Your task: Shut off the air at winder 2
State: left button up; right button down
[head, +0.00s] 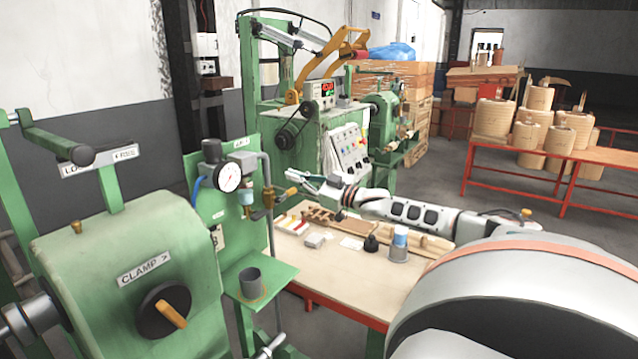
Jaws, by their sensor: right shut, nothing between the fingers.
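A green panel (207,203) on the near green winder carries a round pressure gauge (229,177) and a grey vertical air pipe (271,235). A brass valve (268,198) sits on that pipe. Its yellow handle (287,192) points out to the right, seemingly across the pipe. My right gripper (293,176) reaches in from the right, shut and empty, its fingertips just above and right of the handle in the picture. I cannot tell whether it touches the handle. No label showing the winder's number is readable. My left gripper is not in view.
A knob (164,311) marked CLAMP is on the near winder. A grey cup (250,281) stands on a green shelf below the valve. A workbench (345,292) with small parts lies under my right arm. Another green winder stands behind; wooden coils (494,118) are on a red table.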

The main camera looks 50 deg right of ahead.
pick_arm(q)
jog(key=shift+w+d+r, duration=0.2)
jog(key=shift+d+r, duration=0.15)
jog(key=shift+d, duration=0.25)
pick_arm(e)
jog(key=s+f, duration=0.1)
jog(key=s, duration=0.8)
jog(key=shift+d, duration=0.45)
jog(key=shift+f, duration=0.15)
